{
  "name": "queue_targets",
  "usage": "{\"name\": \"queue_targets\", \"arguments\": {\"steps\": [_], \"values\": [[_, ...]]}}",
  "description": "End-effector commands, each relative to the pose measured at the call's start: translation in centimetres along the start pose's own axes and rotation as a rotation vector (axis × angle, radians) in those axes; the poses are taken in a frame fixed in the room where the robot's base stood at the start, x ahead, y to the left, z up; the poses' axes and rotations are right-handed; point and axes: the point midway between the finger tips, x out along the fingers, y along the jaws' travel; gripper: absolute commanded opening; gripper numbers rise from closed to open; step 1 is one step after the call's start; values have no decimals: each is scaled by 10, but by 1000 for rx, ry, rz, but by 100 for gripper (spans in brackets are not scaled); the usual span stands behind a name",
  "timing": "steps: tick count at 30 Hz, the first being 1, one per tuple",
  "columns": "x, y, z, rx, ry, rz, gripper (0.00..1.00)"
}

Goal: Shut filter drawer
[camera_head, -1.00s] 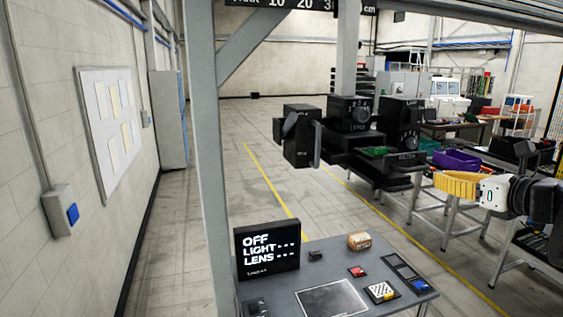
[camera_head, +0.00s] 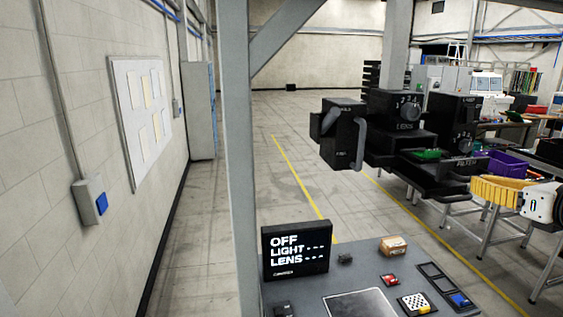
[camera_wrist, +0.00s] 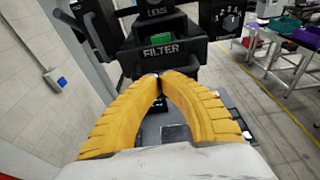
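The filter drawer (camera_head: 457,172) is a black tray low on the dark optical unit, with a green piece (camera_head: 428,155) lying in it. It sticks out from the unit, so the green piece shows. In the wrist view its front (camera_wrist: 160,54) carries the word FILTER and lies just beyond my fingertips. My gripper (camera_head: 474,186) has yellow ribbed fingers and is right of the drawer front and slightly lower in the head view. In the wrist view its fingertips (camera_wrist: 160,76) come together with nothing visible between them. Whether they touch the drawer I cannot tell.
The unit has a LENS dial (camera_head: 408,110), another dial (camera_head: 464,143) and a handled box (camera_head: 342,135) at left. A console screen (camera_head: 296,250) reads OFF, LIGHT, LENS on a bench below. A grey post (camera_head: 236,150) stands at left. A purple bin (camera_head: 506,163) lies behind.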

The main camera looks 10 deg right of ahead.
Motion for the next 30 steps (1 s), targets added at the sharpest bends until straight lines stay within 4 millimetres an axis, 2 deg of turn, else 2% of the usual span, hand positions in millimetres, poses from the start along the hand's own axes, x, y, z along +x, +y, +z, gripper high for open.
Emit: {"name": "queue_targets", "arguments": {"steps": [5,15,21,30], "values": [[26,0,4,0,0,4,0],[103,0,20,-2,0,4,0],[140,-2,29,-1,0,2,0],[168,-2,36,0,0,0,0]]}}
